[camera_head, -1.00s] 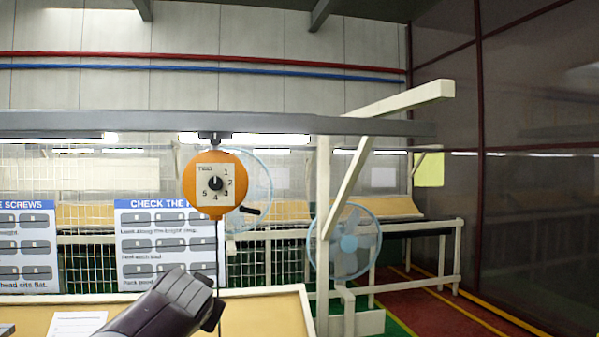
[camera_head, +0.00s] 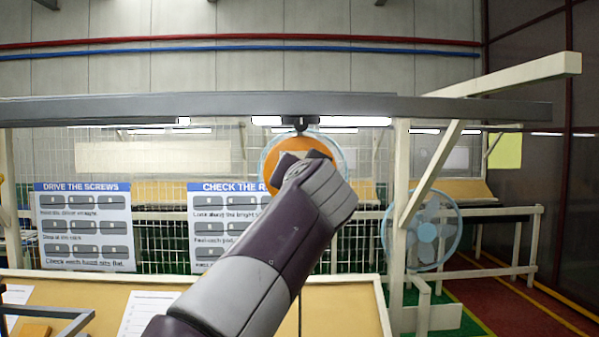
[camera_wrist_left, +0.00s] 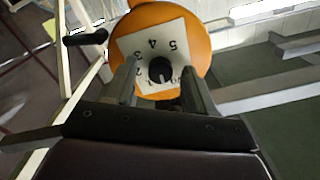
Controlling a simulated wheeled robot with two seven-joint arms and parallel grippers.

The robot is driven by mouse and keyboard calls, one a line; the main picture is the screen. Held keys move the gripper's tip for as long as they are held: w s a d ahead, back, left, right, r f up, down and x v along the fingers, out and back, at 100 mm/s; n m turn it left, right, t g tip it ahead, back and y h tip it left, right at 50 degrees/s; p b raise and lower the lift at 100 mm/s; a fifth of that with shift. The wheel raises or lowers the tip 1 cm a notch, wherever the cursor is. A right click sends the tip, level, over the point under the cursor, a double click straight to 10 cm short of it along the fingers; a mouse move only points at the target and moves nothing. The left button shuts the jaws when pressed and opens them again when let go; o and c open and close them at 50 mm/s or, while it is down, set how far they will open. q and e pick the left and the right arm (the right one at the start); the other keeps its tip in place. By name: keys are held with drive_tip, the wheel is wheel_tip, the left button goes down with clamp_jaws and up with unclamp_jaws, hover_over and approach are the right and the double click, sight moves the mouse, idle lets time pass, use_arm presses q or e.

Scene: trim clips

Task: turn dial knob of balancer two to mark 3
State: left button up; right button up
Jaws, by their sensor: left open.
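The orange balancer (camera_head: 325,145) hangs from the grey overhead beam, and my left arm covers most of it in the head view. The left wrist view shows it upside down: orange housing (camera_wrist_left: 190,22), white dial plate (camera_wrist_left: 135,42) with numbers, and round black dial knob (camera_wrist_left: 160,69) at the centre. A faint light mark on the knob seems to face the plate's label edge, away from the 3. My left gripper (camera_wrist_left: 162,84) is open, its fingers either side of the knob, not visibly closed on it. The balancer's number is not readable. My right gripper is out of view.
The grey beam (camera_head: 450,108) runs just above the balancer. A tan bench (camera_head: 340,296) with paper sheets lies below. Instruction boards (camera_head: 85,226) and a blue fan (camera_head: 425,230) stand behind.

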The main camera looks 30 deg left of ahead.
use_arm(q)
drive_tip(key=shift+s+d, duration=0.1)
drive_tip(key=shift+s, duration=0.05)
clamp_jaws()
